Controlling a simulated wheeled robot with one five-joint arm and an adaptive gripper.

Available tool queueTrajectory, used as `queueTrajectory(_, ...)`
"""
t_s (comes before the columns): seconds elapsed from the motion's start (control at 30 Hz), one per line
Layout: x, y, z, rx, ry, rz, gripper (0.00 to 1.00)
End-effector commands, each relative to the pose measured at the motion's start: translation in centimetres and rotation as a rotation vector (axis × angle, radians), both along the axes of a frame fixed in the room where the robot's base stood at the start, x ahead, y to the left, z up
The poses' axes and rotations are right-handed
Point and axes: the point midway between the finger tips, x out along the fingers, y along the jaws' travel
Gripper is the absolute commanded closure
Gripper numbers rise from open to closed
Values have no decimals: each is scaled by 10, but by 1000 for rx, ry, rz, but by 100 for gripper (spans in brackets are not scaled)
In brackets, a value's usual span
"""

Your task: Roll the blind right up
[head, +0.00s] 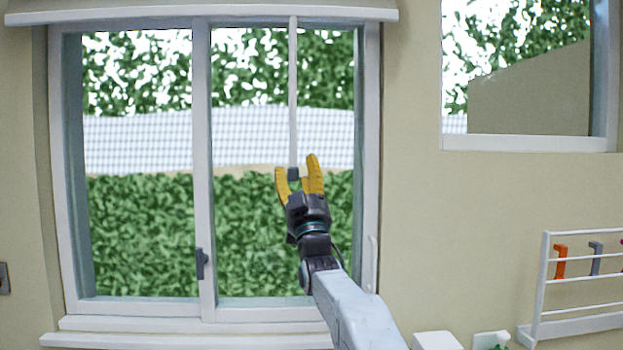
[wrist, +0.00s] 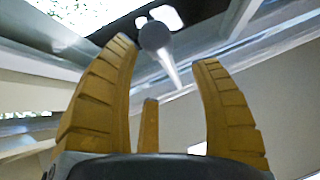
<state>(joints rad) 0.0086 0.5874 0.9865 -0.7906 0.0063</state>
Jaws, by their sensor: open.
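A thin white rod (head: 293,90) hangs from the top of the window in front of the right pane. Its lower end carries a small dark knob (head: 293,173). My gripper (head: 296,169) points up with its yellow fingers open, and the knob shows between the fingertips. In the wrist view the round knob (wrist: 155,36) appears just past the fingertips, nearer the left finger, with the rod (wrist: 171,72) behind it. I cannot tell whether any finger touches it. A pale headrail (head: 200,15) runs along the window top. I see no blind cloth over the panes.
The white window frame (head: 203,150) has a dark handle (head: 201,263) on its middle post and a sill (head: 190,340) below. A white wall rack (head: 546,285) with coloured items is at right. A second window (head: 530,143) is at upper right.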

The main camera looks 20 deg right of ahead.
Motion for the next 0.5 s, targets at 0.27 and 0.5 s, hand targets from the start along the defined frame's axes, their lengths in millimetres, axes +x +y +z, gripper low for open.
queueTrajectory(0.27,-30,0,1,0,0,0,42)
queueTrajectory(0.5,-59,1,0,0,1,0,42)
